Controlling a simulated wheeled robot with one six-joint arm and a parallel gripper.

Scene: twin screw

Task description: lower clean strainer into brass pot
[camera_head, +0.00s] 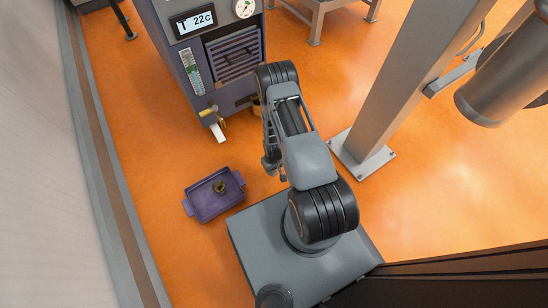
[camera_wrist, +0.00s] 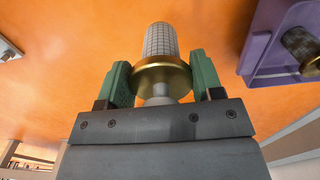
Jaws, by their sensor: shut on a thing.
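The clean strainer (camera_wrist: 160,42) has a pale mesh cylinder and a brass collar with a light knob. My gripper (camera_wrist: 162,78) is shut on it, a green-padded finger on each side, with the mesh pointing away from the jaws. In the head view my gripper is small beside my arm, and I cannot make out the strainer there. A brass-coloured piece (camera_head: 257,109) shows at the foot of the cabinet, mostly hidden by my arm; I cannot tell whether it is the brass pot. No pot shows in the wrist view.
A purple tray (camera_head: 203,211) on the orange floor holds a dark, brass-rimmed strainer (camera_wrist: 301,44). A grey post (camera_head: 395,90) stands right of my arm. Floor between tray and cabinet is clear.

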